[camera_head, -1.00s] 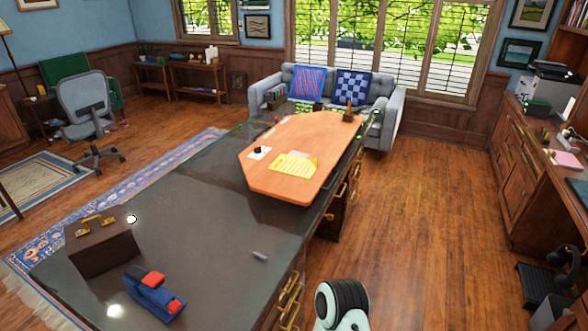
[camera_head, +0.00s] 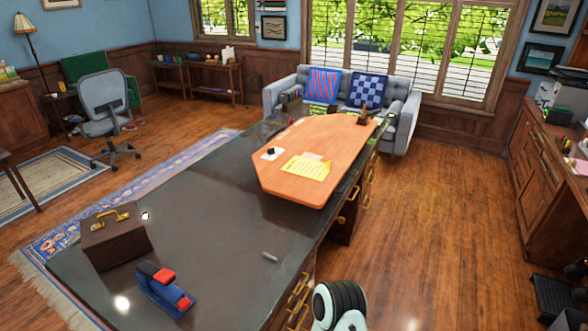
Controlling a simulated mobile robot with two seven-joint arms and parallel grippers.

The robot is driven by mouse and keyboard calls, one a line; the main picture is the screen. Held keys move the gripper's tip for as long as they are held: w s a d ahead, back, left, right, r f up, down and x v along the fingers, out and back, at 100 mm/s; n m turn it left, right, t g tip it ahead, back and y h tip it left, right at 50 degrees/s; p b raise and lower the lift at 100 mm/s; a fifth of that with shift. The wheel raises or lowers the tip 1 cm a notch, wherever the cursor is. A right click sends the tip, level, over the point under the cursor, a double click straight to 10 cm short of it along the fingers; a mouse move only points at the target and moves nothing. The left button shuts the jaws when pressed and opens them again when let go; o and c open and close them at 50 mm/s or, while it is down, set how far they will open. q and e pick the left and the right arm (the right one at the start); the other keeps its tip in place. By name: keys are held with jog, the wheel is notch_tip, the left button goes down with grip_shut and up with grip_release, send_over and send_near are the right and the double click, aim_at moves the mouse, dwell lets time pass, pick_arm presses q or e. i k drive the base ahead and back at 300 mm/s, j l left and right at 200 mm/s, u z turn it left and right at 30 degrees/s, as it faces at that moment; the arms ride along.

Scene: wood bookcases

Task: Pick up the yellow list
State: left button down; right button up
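The yellow list (camera_head: 306,168) is a yellow sheet with lines of writing. It lies flat on the orange wooden board (camera_head: 290,190), near the board's front part. The board rests on the dark-topped desk (camera_head: 200,215). A white and black arm link of mine shows at the bottom edge, right of the desk.
On the desk are a brown box (camera_head: 117,242) with a gold handle, a blue and red object (camera_head: 165,290) and a small grey object (camera_head: 270,257). A grey sofa (camera_head: 400,118) stands behind the desk. Open wooden floor (camera_head: 440,220) lies right of it.

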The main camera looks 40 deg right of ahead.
aim_at(303, 167)
jog(key=l+u, duration=0.95)
jog(key=l, duration=0.4)
jog(key=k+l+u, duration=0.2)
jog(key=l, duration=0.85)
jog(key=k+l, duration=0.15)
jog(key=l, duration=0.3)
jog(key=l+u, duration=0.1)
jog(key=l, duration=0.3)
jog(key=k+l, duration=0.15)
jog(key=l, duration=0.75)
jog(key=k+u, duration=0.05)
